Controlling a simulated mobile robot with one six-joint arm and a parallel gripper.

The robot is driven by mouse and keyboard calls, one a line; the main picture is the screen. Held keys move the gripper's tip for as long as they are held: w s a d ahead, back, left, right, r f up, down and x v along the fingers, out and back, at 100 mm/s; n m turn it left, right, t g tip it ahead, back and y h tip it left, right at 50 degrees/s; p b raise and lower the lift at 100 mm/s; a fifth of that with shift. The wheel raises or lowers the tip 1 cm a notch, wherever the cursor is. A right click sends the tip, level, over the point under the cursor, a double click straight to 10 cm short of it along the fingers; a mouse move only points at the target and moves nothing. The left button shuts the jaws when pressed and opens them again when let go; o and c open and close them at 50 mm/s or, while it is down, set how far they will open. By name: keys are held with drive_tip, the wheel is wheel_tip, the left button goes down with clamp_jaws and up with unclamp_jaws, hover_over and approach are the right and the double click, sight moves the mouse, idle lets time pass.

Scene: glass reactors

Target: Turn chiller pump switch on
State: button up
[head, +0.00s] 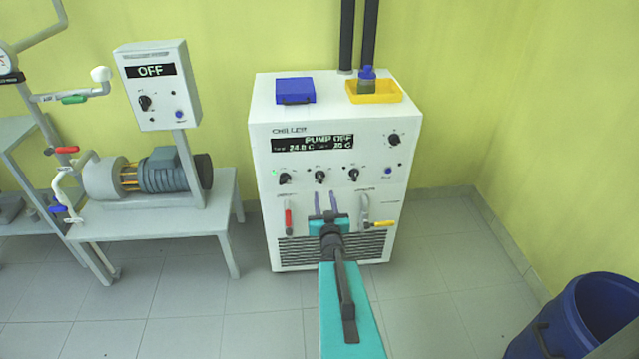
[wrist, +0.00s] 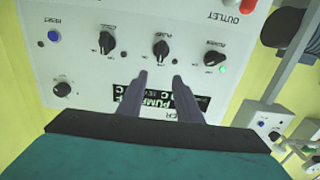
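The white chiller (head: 259,192) stands against the wall, its display (head: 313,144) reading "PUMP OFF". Three black knobs sit in a row below the display. The middle one, the pump switch (head: 320,176), shows in the wrist view (wrist: 160,47), where the panel appears upside down and its label seems to read "PUMP". My gripper (head: 326,196) is in front of the panel, below the pump switch in the head view. Its two fingers (wrist: 160,78) are apart with nothing between them. In the wrist view their tips are close to the pump switch but not around it.
Neighbouring knobs flank the switch: the left one (head: 285,178) by a green light, and the right one (head: 354,174). A yellow tray (head: 390,93) with a bottle and a blue box (head: 294,90) sit on top.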

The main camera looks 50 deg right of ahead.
sight(320, 175)
drive_tip(key=b+x, duration=0.4)
drive_tip(key=b, duration=0.1)
drive_tip(key=shift+f, duration=0.15)
drive_tip(key=w+b, duration=0.1)
drive_tip(key=b, duration=0.4)
drive_tip(key=shift+d, duration=0.35)
drive_tip(key=b, duration=0.4)
drive_tip(key=shift+w+d, duration=0.35)
drive_tip(key=shift+b+x, duration=0.55)
drive_tip(key=shift+x, duration=2.25)
drive_tip(key=shift+c, duration=0.3)
